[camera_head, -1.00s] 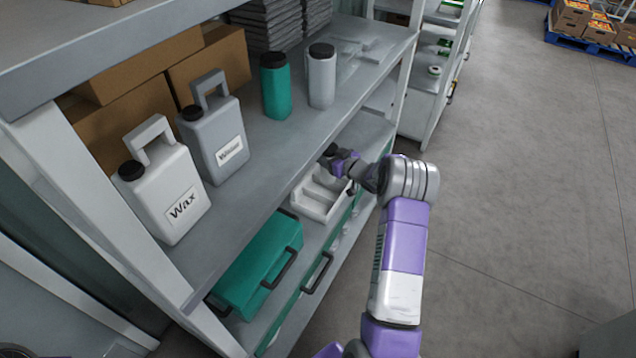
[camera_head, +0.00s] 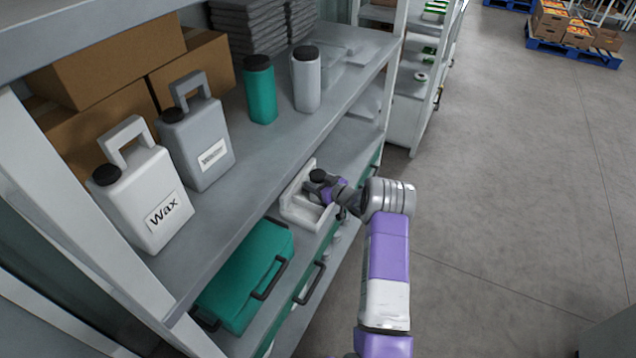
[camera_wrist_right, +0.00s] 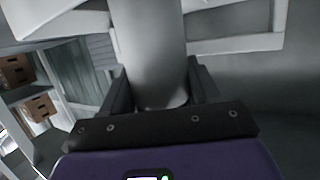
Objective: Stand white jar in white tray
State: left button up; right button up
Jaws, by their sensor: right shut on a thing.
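The white tray (camera_head: 292,208) sits on the lower shelf, beyond the green case. My right gripper (camera_head: 327,187) is over the tray and shut on the white jar (camera_head: 314,193). The jar's black lid (camera_head: 318,175) shows above the fingers. In the right wrist view the jar (camera_wrist_right: 155,45) is a pale cylinder between the two dark fingers (camera_wrist_right: 157,85), with white tray walls (camera_wrist_right: 235,45) behind it. The jar looks roughly upright. I cannot tell whether its base touches the tray floor. My left gripper is out of view.
The upper shelf overhangs the tray's left side. It holds a Wax jug (camera_head: 145,200), a grey jug (camera_head: 200,145), a green jar (camera_head: 260,90) and a grey jar (camera_head: 306,80). A green case (camera_head: 245,275) lies nearer on the lower shelf.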

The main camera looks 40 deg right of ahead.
jog(key=o, duration=1.5)
jog(key=shift+f, duration=0.15)
jog(key=shift+c, duration=0.2)
jog(key=shift+r, duration=0.2)
jog(key=shift+s+r+p, duration=0.15)
jog(key=shift+s+p, duration=0.05)
jog(key=shift+p, duration=0.1)
jog(key=p+v, duration=0.2)
jog(key=v, duration=0.9)
jog(key=shift+s, duration=0.3)
